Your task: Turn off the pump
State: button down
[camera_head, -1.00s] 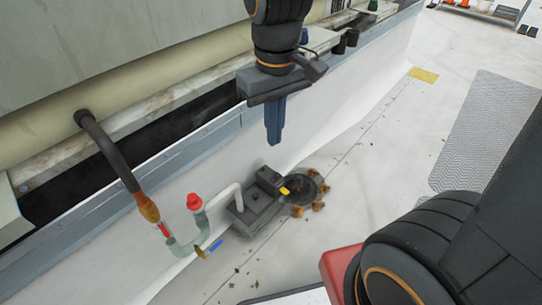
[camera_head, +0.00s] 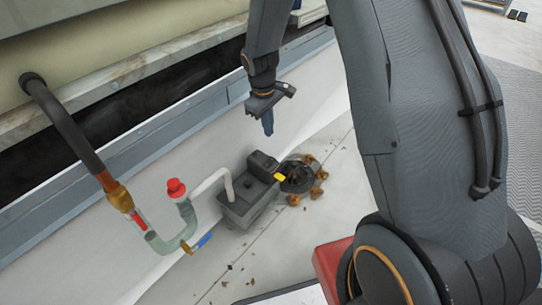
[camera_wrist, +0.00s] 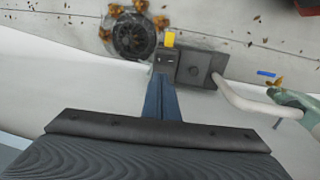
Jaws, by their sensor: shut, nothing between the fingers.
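The pump (camera_head: 248,198) is a dark grey box on the white roof, with a white pipe leaving it on the left. A yellow piece (camera_head: 279,177) sits at its right end, and it also shows in the wrist view (camera_wrist: 170,40). What looks like a small switch panel (camera_wrist: 165,60) is on the pump beside the yellow piece. My gripper (camera_head: 268,124) is shut and empty, pointing down above the pump, apart from it. In the wrist view the closed blue fingers (camera_wrist: 161,82) appear just short of the pump's end.
A round dark drain grate (camera_head: 297,177) with brown leaves lies right of the pump. A clear trap pipe with a red cap (camera_head: 176,188) and a blue-handled valve (camera_head: 202,241) stands left. A grey-edged parapet runs behind; the roof in front is mostly clear.

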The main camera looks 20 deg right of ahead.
aim_at(270, 162)
jog(key=f+b, duration=0.2)
jog(key=f, duration=0.2)
jog(key=d+f+b, duration=0.1)
jog(key=f+b, duration=0.1)
jog(key=f, duration=0.3)
jog(key=f+b, duration=0.2)
jog(key=f, duration=0.2)
jog(key=shift+w+d+f, duration=0.2)
jog(key=shift+w+f, duration=0.2)
jog(key=shift+f, duration=0.15)
jog(key=shift+s+a, duration=0.1)
jog(key=shift+s+a+r+p, duration=0.2)
jog(key=shift+s+a+p, duration=0.15)
jog(key=shift+a+p, duration=0.2)
notch_tip(270, 162, up, 14)
jog(key=w+d+p, duration=0.1)
jog(key=p, duration=0.6)
jog(key=shift+d, duration=0.25)
